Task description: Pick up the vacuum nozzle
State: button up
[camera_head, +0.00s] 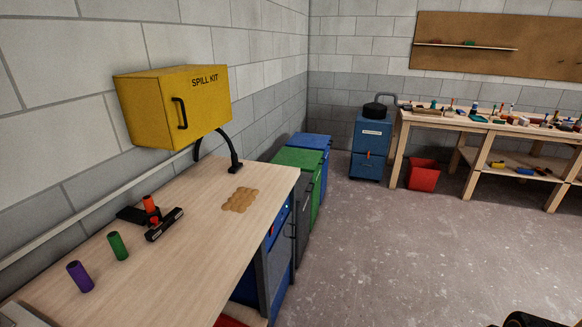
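A wide black bar-shaped head (165,225) lies on the wooden bench on the left, beside an upright orange-red cylinder (149,204) and a flat black piece (131,215). It looks like the vacuum nozzle, but it is small and I cannot be sure. Whether these parts are joined I cannot tell. No gripper fingers show; only a dark shape with a bit of orange, perhaps part of my arm, shows at the bottom right corner, well away from the bench.
The bench top (200,285) also holds a purple cylinder (80,277), a green cylinder (118,246), a cork-coloured mat (240,200) and a curved black arm (229,152). A yellow spill kit box (178,105) hangs above. Bins (298,160) stand beyond. The floor on the right is open.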

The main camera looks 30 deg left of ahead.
aim_at(235, 166)
jog(key=z, duration=0.05)
jog(key=i, duration=0.85)
jog(key=u, duration=0.45)
jog(key=i, duration=1.6)
jog(key=u, duration=1.9)
jog(key=i, duration=0.95)
jog(key=u, duration=1.05)
